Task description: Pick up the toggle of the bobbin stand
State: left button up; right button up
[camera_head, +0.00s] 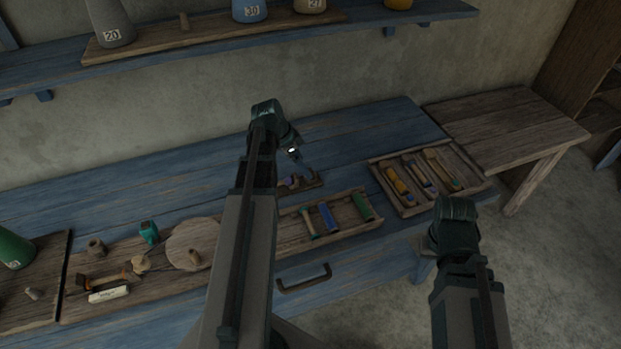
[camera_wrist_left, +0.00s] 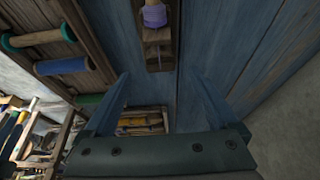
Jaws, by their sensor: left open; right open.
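The bobbin stand (camera_head: 312,183) is a small dark wooden base on the blue table, partly hidden behind my left arm. It also shows at the top edge of the left wrist view (camera_wrist_left: 158,58), cut off, with a purple-wound part (camera_wrist_left: 154,16) and a small pale wooden piece (camera_wrist_left: 157,35) on it. I cannot tell for sure which part is the toggle. My left gripper (camera_head: 305,167) is over the table close to the stand; in its wrist view its two fingers (camera_wrist_left: 164,84) are apart with nothing between them. My right gripper (camera_head: 455,215) is open, near the table's front right; its fingertips are hard to make out.
A tray (camera_head: 275,246) with green and blue spools lies in front of the stand. Another tray (camera_head: 376,174) with yellow shuttles is to its right. A round wooden disc (camera_head: 190,240) and small tools lie at left. A shelf (camera_head: 375,18) runs along the wall.

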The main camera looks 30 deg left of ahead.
pick_arm(q)
jog(key=b+x, duration=0.4)
jog(key=x, duration=0.1)
jog(key=shift+w+f+b, duration=0.1)
jog(key=shift+w+b, duration=0.05)
jog(key=shift+b, duration=0.25)
jog(key=c, duration=1.4)
jog(key=shift+d+r, duration=0.1)
jog(key=shift+r, duration=0.15)
